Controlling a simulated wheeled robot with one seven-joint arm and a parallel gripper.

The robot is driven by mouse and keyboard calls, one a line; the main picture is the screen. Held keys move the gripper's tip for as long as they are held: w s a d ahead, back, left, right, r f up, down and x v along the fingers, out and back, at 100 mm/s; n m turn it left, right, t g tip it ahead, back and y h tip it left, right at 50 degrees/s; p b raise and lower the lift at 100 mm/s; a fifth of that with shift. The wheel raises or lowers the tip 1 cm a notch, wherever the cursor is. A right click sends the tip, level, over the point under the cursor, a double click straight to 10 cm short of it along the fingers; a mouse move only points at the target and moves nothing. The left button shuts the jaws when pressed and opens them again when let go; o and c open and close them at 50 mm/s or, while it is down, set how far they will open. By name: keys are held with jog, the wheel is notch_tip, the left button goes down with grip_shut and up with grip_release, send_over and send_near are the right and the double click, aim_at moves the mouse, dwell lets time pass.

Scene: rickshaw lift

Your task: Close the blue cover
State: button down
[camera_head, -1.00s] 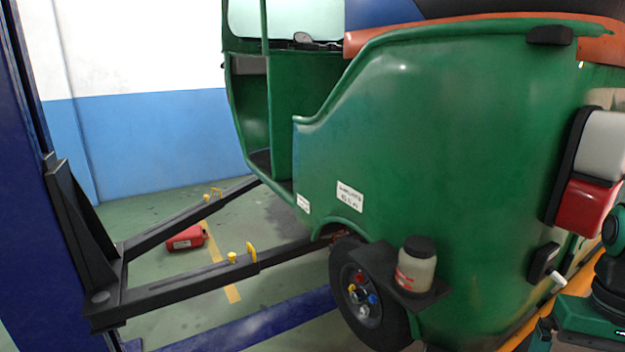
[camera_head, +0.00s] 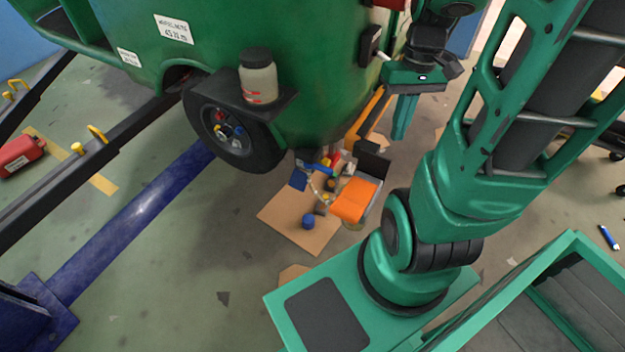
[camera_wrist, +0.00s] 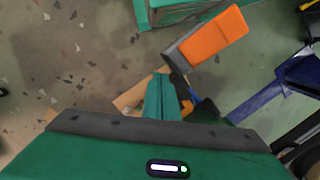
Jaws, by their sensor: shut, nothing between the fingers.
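A small blue flap (camera_head: 299,180) shows beside a cluster of small parts on the floor behind the wheel. It looks raised and tilted; I cannot be sure that it is the blue cover. An orange cover (camera_head: 355,201) lies over the right side of that cluster, and it also shows in the wrist view (camera_wrist: 214,40). My gripper (camera_head: 400,134) is shut and empty, fingers pointing down, above and to the right of the cluster in the head view. In the wrist view my gripper (camera_wrist: 162,80) partly hides the cluster, where some blue (camera_wrist: 203,107) shows.
The cluster sits by a cardboard sheet (camera_head: 295,222) with a small blue cap (camera_head: 308,221) on it. The green rickshaw (camera_head: 300,100), its wheel (camera_head: 235,125) and a jar (camera_head: 258,80) stand above and left. A blue lift beam (camera_head: 130,230) crosses the floor.

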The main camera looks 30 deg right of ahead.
jog(key=w+d+f+n+y, duration=0.1)
jog(key=w+d+f, duration=0.1)
jog(key=f, duration=0.3)
jog(key=w+d+f+n+y, duration=0.1)
jog(key=w+d+f, duration=0.15)
jog(key=f, duration=0.35)
jog(key=t+y, duration=0.7)
jog(key=t, duration=0.6)
send_near(300, 180)
jog(key=s+d+f, duration=0.2)
jog(key=d, duration=0.3)
jog(key=x, duration=1)
jog(key=shift+a+r, duration=0.25)
jog(key=shift+r, duration=0.05)
jog(key=shift+d, duration=0.25)
